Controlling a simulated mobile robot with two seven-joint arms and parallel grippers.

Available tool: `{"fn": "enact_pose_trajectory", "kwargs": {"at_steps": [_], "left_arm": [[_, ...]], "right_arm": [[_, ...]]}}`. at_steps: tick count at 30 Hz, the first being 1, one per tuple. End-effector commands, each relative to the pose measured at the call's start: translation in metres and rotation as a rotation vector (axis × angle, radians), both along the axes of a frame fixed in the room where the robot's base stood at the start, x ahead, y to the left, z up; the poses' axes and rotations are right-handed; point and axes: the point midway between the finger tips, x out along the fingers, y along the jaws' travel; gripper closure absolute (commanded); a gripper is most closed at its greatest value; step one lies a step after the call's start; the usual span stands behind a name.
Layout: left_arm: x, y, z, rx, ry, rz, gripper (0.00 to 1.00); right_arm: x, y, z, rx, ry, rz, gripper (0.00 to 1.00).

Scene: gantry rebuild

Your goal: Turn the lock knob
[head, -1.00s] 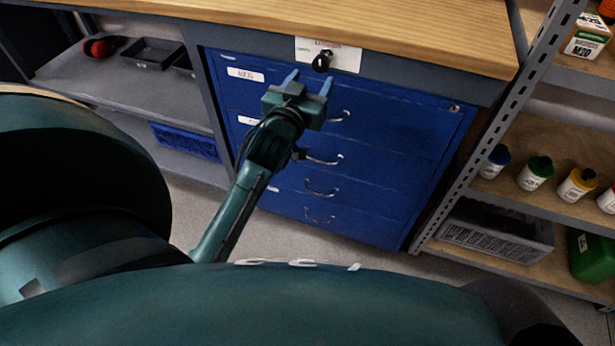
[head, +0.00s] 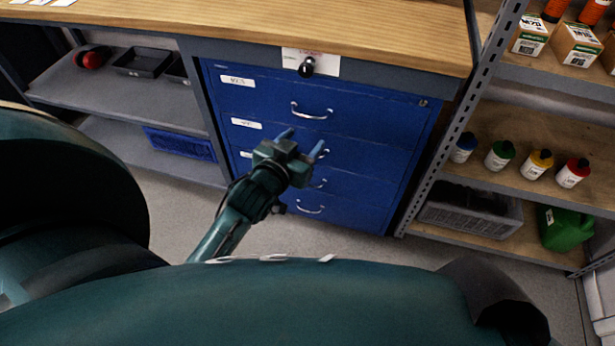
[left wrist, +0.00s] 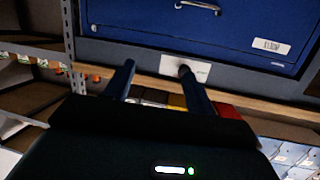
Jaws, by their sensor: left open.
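The lock knob (head: 306,67) is a small black knob on a white label plate (head: 328,64), fixed to the grey rail under the wooden worktop, above the blue drawer cabinet (head: 370,115). My left gripper (head: 303,142) is open and empty, in front of the cabinet and below the knob in the head view, apart from it. In the left wrist view the scene is inverted. The knob (left wrist: 184,70) shows there at the tip of the right-hand finger, between my open left gripper (left wrist: 158,68) and the rail; the finger partly overlaps it. My right gripper is not in view.
The wooden worktop (head: 400,40) overhangs the cabinet. Drawer handles (head: 312,112) stick out from the cabinet front. A metal shelf post (head: 462,125) stands to the right, with bottles (head: 500,154) and boxes behind. Grey shelves (head: 120,92) are on the left. The floor in front is clear.

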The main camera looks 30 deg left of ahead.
Motion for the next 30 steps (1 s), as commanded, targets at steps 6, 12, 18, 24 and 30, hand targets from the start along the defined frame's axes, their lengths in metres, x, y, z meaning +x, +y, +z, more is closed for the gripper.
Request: {"fn": "enact_pose_trajectory", "kwargs": {"at_steps": [6,12,18,24,30], "left_arm": [[-0.035,-0.027,-0.005,-0.001,0.101,-0.076,0.44],[-0.063,-0.047,-0.013,-0.004,0.172,-0.132,0.44],[-0.08,-0.058,-0.017,-0.009,0.211,-0.165,0.44],[-0.085,-0.061,-0.019,-0.01,0.222,-0.174,0.44],[-0.084,-0.061,-0.019,-0.011,0.221,-0.174,0.44]], "right_arm": [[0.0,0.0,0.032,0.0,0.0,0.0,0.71],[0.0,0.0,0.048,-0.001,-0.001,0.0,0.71],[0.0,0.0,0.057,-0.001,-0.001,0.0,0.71],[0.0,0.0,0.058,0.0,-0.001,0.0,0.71],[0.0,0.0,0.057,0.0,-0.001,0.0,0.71]]}}
